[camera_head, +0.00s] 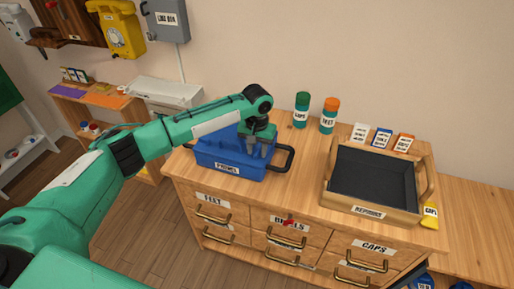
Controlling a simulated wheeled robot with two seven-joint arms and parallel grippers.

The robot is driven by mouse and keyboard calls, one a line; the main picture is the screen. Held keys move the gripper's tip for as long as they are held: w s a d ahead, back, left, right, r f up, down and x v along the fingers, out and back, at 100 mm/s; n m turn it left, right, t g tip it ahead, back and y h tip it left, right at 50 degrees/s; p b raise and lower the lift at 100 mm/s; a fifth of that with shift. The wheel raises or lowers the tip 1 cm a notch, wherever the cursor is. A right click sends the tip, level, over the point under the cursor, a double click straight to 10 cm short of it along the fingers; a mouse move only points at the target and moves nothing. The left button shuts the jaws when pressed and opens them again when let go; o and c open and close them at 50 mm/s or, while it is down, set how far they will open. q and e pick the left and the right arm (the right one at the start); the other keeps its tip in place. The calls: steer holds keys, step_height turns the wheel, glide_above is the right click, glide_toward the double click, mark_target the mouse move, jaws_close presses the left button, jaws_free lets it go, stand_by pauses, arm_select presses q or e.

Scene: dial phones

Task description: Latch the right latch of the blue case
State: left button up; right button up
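The blue case (217,159) stands on the wooden cabinet top, with a white "PHONES" label on its front and a dark handle loop at its right end. My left gripper (259,154) points down at the right part of the case, and its two grey fingers show a gap between them. I cannot tell whether the fingertips touch the case. The right latch is too small or hidden behind the gripper to make out. My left arm covers part of the case's back. My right gripper is not in view.
A dark-lined wooden tray (369,211) labelled "REPAIRED" stands to the right. A green bottle (301,111), an orange-capped bottle (328,120) and small boxes (381,138) line the back. The cabinet top (300,160) between case and tray is clear.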

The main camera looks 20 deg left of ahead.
arm_select(q)
jaws_close()
